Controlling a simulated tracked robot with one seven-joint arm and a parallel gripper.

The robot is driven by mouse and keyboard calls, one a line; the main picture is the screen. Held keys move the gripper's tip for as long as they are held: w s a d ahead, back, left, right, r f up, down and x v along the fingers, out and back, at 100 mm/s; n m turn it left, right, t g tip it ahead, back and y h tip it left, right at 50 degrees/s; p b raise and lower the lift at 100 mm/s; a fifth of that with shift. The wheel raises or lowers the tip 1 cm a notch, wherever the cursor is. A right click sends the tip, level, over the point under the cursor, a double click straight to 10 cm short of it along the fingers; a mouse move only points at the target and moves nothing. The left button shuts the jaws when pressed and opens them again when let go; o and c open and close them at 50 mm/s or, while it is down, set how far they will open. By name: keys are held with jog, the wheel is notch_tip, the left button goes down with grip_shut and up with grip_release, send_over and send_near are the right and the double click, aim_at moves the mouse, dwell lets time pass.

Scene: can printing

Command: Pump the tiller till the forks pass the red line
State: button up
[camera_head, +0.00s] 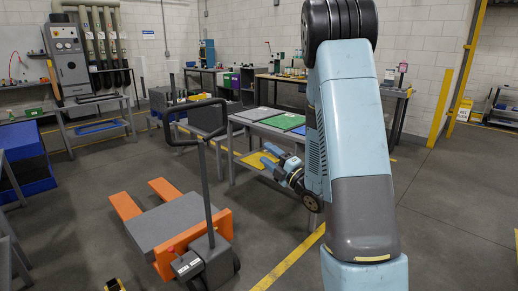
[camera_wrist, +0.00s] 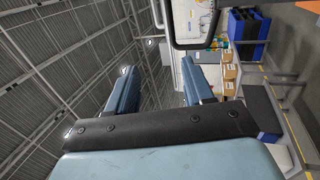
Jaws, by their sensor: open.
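The pallet truck has orange forks (camera_head: 166,190) set low near the floor, with a grey slab (camera_head: 172,218) lying over them. Its tiller (camera_head: 206,185) stands nearly upright, leaning slightly, with a dark loop handle (camera_head: 170,126) at the top. My gripper (camera_head: 268,156) is open and empty, to the right of the tiller and apart from it. In the wrist view the open fingers (camera_wrist: 158,68) point toward the far side of the room, and the dark loop handle (camera_wrist: 173,35) shows beyond them at the top. I cannot make out a red line in either view.
A table with grey and green panels (camera_head: 282,121) stands behind my gripper. A blue bin (camera_head: 25,160) is at the left. A yellow floor line (camera_head: 290,262) runs right of the truck. Open floor (camera_head: 450,215) lies at the right.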

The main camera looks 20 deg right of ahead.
jog(key=shift+v, duration=1.8)
notch_tip(320, 180, up, 8)
jog(key=s+d+m+g+h, duration=0.15)
jog(key=m+g+h, duration=0.35)
jog(key=m+h, duration=0.65)
jog(key=s+a+r+m+g, duration=0.1)
jog(key=s+m, duration=0.3)
jog(key=s, duration=0.4)
jog(key=s+a+r+m+g+y, duration=0.1)
jog(key=s+a+m+g, duration=0.2)
jog(key=s, duration=0.6)
jog(key=s+a+r+m+g, duration=0.1)
jog(key=s+m+g, duration=0.3)
jog(key=s, duration=0.4)
jog(key=shift+s+a+r+m, duration=0.25)
jog(key=shift+s+a+m, duration=0.25)
jog(key=shift+a, duration=0.3)
jog(key=shift+o, duration=0.4)
jog(key=shift+w+y, duration=0.1)
jog(key=shift+y, duration=0.15)
